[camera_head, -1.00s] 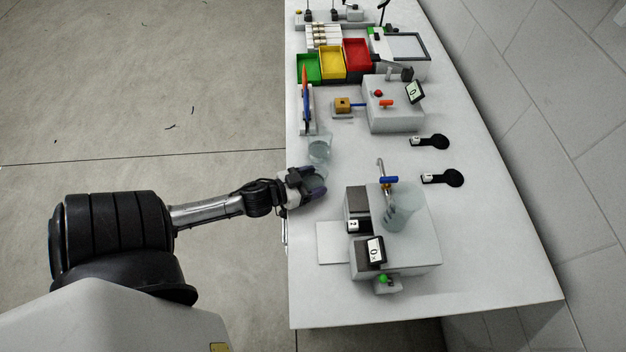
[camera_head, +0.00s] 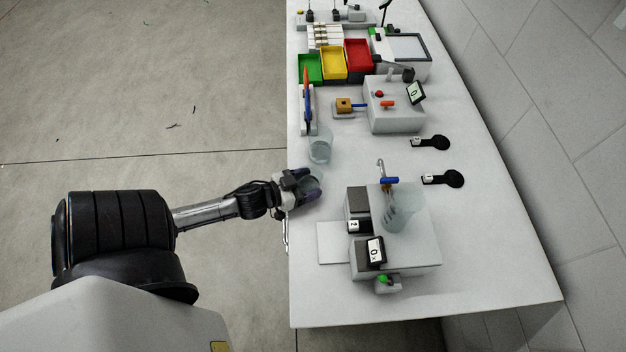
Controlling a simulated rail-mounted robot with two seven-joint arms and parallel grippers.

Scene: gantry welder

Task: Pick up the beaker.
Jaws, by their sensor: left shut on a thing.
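My left gripper (camera_head: 310,187) reaches over the left edge of the white table from the left. It is shut on a small clear beaker (camera_head: 316,177), which is mostly hidden by the fingers. Whether that beaker is touching the table or lifted is hard to tell. A second clear beaker (camera_head: 320,149) stands just behind it, holding what looks like a little liquid. A larger clear beaker (camera_head: 399,208) stands on the grey apparatus to the right, below a tap with a blue handle (camera_head: 389,180). My right gripper is out of view.
The white table (camera_head: 480,270) has free room at front and right. Behind stand green (camera_head: 310,68), yellow (camera_head: 333,63) and red (camera_head: 358,55) bins, and a grey device (camera_head: 392,113) with a small display. Two black paddle-shaped items (camera_head: 453,179) (camera_head: 437,142) lie at right.

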